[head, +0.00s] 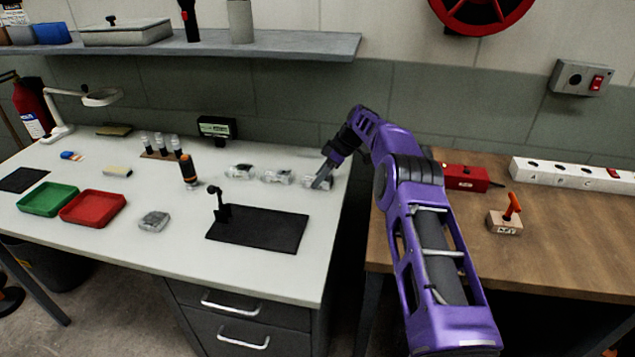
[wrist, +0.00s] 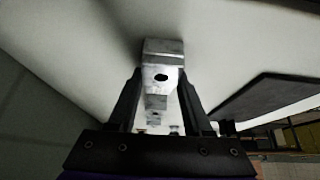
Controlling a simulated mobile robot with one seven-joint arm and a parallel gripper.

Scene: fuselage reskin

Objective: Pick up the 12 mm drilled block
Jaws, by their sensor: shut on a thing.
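Three small silvery blocks stand in a row at the back right of the white table: a left one (head: 240,172), a middle one (head: 277,177) and a right one (head: 310,182). My gripper (head: 321,179) is down at the right block and partly covers it. In the wrist view my gripper (wrist: 161,82) is shut on a metal drilled block (wrist: 163,57), with a finger along each side. A dark round hole shows in its face. More metal blocks (wrist: 155,103) show beyond it between the fingers. I cannot read any size mark. I cannot tell whether the block touches the table.
A black mat (head: 258,229) with a small black stand (head: 221,205) lies in front of the blocks. An orange-and-black tool (head: 188,171) stands left of them. A gap separates the white table from the wooden bench (head: 560,240) at right.

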